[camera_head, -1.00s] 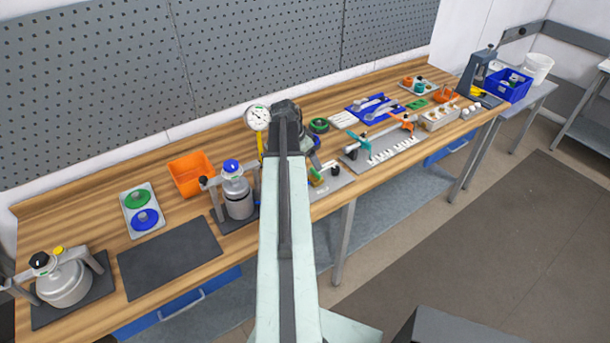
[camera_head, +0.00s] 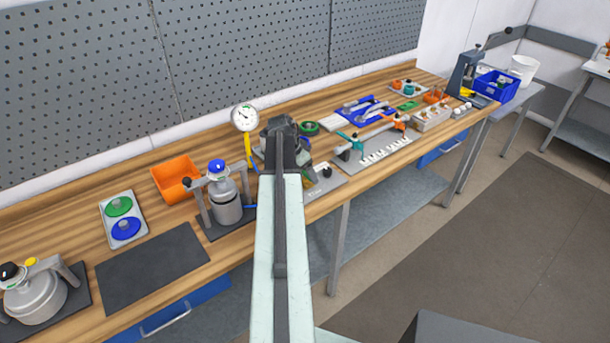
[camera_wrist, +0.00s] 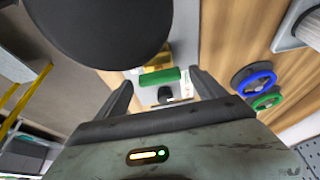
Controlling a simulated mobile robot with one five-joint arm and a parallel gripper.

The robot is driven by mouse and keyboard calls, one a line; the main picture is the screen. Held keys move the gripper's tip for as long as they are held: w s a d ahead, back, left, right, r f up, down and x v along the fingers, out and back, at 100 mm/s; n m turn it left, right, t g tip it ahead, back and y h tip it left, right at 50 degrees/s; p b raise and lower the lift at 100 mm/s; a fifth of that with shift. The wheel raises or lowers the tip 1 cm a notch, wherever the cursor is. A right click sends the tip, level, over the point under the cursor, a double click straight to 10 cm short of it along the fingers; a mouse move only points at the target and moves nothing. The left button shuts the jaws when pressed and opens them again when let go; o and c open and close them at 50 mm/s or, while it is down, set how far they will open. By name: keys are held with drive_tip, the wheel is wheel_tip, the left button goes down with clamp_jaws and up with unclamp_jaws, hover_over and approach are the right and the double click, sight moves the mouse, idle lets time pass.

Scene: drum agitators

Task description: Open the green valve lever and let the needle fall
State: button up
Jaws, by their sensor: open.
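The green valve lever (camera_wrist: 160,77) shows in the wrist view as a short green bar on a pale fitting with brass. My gripper (camera_wrist: 163,90) is open, its two dark fingers on either side of the lever in the picture; I cannot tell whether they touch it. The round white gauge (camera_head: 244,117) stands on a yellow stem left of my arm. Its dark needle is too small to read surely.
A large dark disc (camera_wrist: 97,25) fills the wrist view's upper left, close to the camera. A clamped canister with a blue cap (camera_head: 226,205) and an orange bin (camera_head: 177,178) stand left of my arm. A hinged-clamp fixture (camera_head: 372,145) lies right. A dark mat (camera_head: 150,268) is bare.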

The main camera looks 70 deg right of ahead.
drive_tip(key=c, duration=1.4)
drive_tip(key=shift+o, duration=0.2)
drive_tip(key=shift+n, duration=0.3)
drive_tip(key=n+t, duration=0.1)
drive_tip(key=n, duration=0.2)
drive_tip(key=shift+s+a+h, duration=0.1)
drive_tip(key=shift+s+h, duration=0.05)
drive_tip(key=shift+h, duration=0.25)
drive_tip(key=n+t, duration=0.1)
drive_tip(key=n, duration=0.3)
drive_tip(key=shift+s+t, duration=0.1)
drive_tip(key=shift+t, duration=0.3)
drive_tip(key=n, duration=0.2)
drive_tip(key=n+t, duration=0.1)
drive_tip(key=n, duration=0.1)
drive_tip(key=shift+s+t+y, duration=0.1)
drive_tip(key=shift+t+y, duration=0.2)
drive_tip(key=shift+d+n+t+y, duration=0.15)
drive_tip(key=shift+n+t, duration=0.2)
drive_tip(key=shift+n, duration=0.7)
drive_tip(key=shift+d+n+t+y, duration=0.15)
drive_tip(key=shift+n+t, duration=0.2)
drive_tip(key=shift+n, duration=0.7)
drive_tip(key=shift+a, duration=0.15)
